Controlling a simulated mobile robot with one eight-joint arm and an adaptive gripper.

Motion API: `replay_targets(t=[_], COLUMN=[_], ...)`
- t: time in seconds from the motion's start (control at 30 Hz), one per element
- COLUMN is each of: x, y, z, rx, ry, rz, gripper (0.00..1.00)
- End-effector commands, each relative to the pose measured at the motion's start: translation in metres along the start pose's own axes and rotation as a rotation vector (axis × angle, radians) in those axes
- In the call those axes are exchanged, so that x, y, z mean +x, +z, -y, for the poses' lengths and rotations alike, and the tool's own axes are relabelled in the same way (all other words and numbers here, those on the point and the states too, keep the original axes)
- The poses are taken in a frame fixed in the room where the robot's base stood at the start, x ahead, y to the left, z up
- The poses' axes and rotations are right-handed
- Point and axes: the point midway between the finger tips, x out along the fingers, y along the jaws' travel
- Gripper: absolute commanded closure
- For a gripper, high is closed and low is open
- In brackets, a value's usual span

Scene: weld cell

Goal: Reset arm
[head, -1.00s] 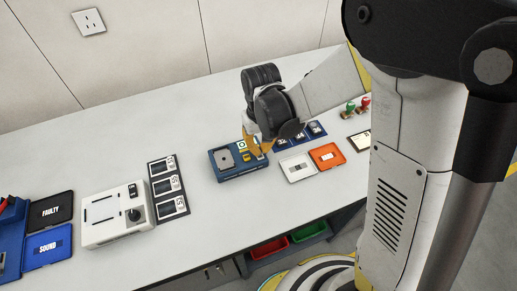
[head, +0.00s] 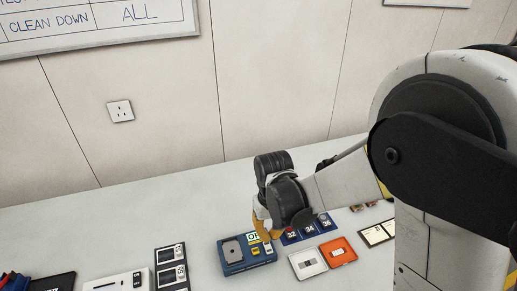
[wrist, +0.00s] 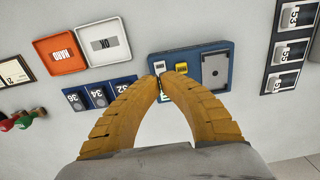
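My gripper (wrist: 159,79) shows in the wrist view with its two orange fingers arched together, the tips meeting and nothing visible between them. The tips are over the near edge of a blue box (wrist: 193,68) with a grey plate and small yellow and white parts; contact cannot be told. In the head view, my gripper (head: 262,232) hangs above the bench by the back right of the same blue box (head: 234,267), partly hidden by the dark wrist joints. My arm reaches in from the right, bent low over the bench.
An orange tray (head: 350,252) and a white tray (head: 296,263) lie right of the box. A blue numbered strip (head: 291,239) lies behind them. A dark card panel (head: 158,263) and a white device (head: 118,284) lie left. The bench's back left (head: 130,220) is clear.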

Motion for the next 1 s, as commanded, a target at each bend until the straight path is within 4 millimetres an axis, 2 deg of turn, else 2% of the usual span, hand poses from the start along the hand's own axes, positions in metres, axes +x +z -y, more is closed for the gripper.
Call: replay_targets(t=[0.13, 0.27, 0.4, 0.6, 0.8, 1.0], x=[-0.008, -0.033, -0.065, -0.097, -0.107, -0.108], y=[0.003, 0.014, 0.036, 0.077, 0.118, 0.139], z=[-0.005, -0.021, -0.044, -0.072, -0.09, -0.099], rx=[0.011, 0.044, 0.096, 0.17, 0.234, 0.266], ry=[0.0, 0.001, 0.007, 0.029, 0.061, 0.083], rz=[-0.02, -0.089, -0.204, -0.371, -0.52, -0.603], gripper=[1.0, 1.0, 1.0, 1.0, 1.0, 1.0])
